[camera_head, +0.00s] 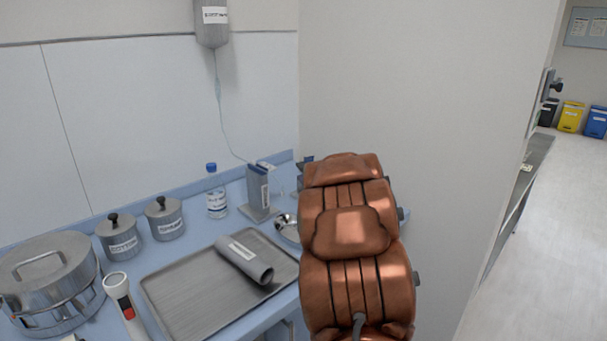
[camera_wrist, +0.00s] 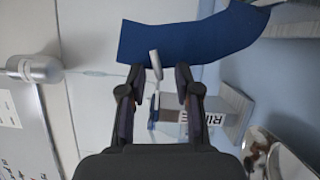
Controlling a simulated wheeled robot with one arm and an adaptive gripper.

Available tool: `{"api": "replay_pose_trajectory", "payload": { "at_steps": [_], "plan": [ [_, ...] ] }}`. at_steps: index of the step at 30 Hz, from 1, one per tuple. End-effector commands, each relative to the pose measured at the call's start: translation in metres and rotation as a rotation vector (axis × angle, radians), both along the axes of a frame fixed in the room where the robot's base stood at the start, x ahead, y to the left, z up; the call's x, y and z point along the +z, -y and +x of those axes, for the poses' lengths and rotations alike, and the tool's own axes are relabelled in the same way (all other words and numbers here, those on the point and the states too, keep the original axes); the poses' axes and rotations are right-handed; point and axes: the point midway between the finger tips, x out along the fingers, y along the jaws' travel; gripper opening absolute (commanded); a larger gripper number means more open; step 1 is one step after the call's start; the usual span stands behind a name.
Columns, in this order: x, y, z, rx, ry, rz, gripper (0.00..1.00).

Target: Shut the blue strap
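The blue strap (camera_wrist: 190,42) shows in the wrist view as a wide dark blue band across the top, curving up at its right end. My gripper (camera_wrist: 159,78) is open, its two fingers apart just below the band in the picture. A thin pale bar (camera_wrist: 155,66) shows between the fingertips; I cannot tell whether it touches them or belongs to the strap. Behind the fingers is a grey box with a lettered label (camera_wrist: 198,114), partly hidden. In the head view my copper arm hides the gripper, and I cannot make out the strap for sure.
A labelled upright holder (camera_head: 260,192) stands on the blue counter near my arm, with a bottle (camera_head: 216,200) left of it. A metal tray (camera_head: 190,295) bears a grey roll (camera_head: 244,259). Lidded canisters (camera_head: 165,219) and a large drum (camera_head: 50,284) stand left.

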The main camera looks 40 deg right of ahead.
Motion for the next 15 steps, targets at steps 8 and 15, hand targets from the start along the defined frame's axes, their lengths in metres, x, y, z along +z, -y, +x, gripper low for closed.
{"api": "replay_pose_trajectory", "payload": {
  "at_steps": [8,15],
  "plan": [
    [-0.0003,0.0,-0.0001,0.0,0.0,0.0,0.24],
    [-0.0005,0.0,-0.0002,0.0,0.0,0.0,0.0]
  ]
}}
